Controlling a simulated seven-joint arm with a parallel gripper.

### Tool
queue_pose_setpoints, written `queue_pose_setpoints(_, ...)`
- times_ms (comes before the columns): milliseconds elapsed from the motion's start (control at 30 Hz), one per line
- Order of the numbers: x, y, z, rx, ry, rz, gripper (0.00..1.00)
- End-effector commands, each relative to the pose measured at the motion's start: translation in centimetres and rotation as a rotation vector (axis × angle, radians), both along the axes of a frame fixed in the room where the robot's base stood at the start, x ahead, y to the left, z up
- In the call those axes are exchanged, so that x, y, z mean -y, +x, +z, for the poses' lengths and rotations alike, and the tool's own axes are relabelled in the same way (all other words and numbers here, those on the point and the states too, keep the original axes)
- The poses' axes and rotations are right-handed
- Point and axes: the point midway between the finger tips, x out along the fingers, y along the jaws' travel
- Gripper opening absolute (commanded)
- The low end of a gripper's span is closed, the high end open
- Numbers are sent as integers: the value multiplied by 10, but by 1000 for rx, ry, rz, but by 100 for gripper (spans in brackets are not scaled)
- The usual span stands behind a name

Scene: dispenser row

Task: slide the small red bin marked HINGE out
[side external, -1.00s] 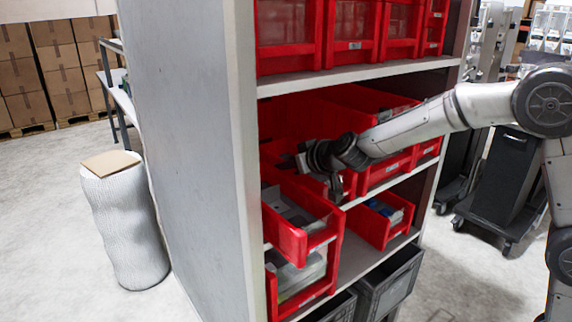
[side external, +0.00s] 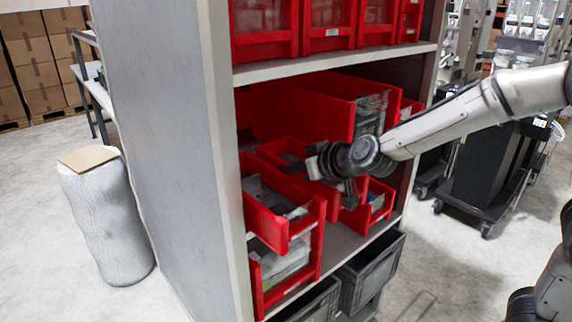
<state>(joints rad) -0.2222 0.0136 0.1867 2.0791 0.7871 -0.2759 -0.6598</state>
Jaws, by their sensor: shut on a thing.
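My gripper (side external: 349,196) is in front of the middle shelf, its dark fingers pointing down at the front of a small red bin (side external: 328,191). It is shut on that bin's front edge; the wrist and fingers hide much of the front. The bin's open top shows dark contents (side external: 290,160) behind the gripper. No HINGE lettering is readable, so I cannot confirm the marking. The bin sits between another small red bin (side external: 279,228) at the left and one (side external: 377,205) at the right.
Larger red bins (side external: 312,110) stand behind, and a row of red bins (side external: 329,40) fills the shelf above. A lower red bin (side external: 286,277) and dark grey crates (side external: 372,272) stick out below. The grey side panel (side external: 165,150) bounds the left.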

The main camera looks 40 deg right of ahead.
Motion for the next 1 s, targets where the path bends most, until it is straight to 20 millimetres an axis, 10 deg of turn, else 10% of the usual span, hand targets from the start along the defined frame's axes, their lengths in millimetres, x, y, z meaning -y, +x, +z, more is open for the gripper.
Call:
queue_pose_setpoints(333,0,-2,1,3,1,0,0)
queue_pose_setpoints(567,0,-2,1,2,0,-1,49)
queue_pose_setpoints(1000,0,-14,8,4,1,0,49)
